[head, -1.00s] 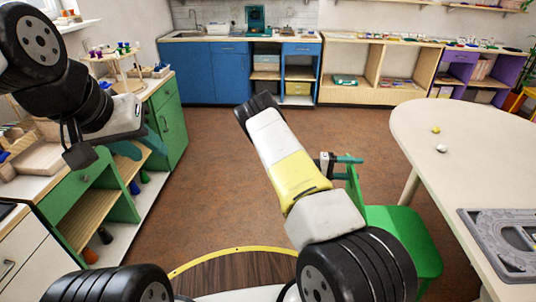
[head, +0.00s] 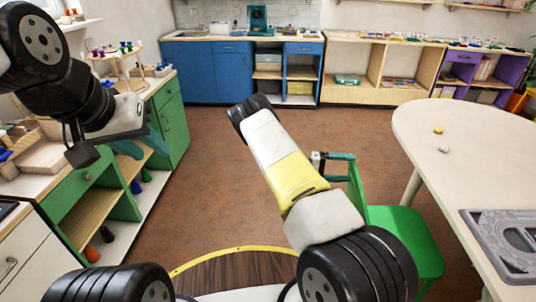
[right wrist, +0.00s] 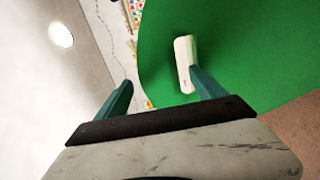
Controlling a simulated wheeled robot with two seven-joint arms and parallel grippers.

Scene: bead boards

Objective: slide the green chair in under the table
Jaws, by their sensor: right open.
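The green chair (head: 405,238) stands at the left side of the pale table (head: 470,140), with its seat beside the table's edge and its narrow upright back (head: 357,185) to the left. My right gripper (head: 345,168) is open at the chair back, its teal fingers pointing right. In the right wrist view the open fingers (right wrist: 160,90) face a green chair surface (right wrist: 240,50) with a pale oblong mark or slot. The right finger overlaps it; contact is unclear. My left gripper (head: 140,147) hangs over the green shelf at the left, its fingers apart, nothing seen between them.
A grey board (head: 500,240) and two small beads (head: 438,130) lie on the table. A green shelf unit (head: 80,198) lines the left. Blue cabinets (head: 205,75) stand at the back. The brown floor (head: 220,165) between is clear.

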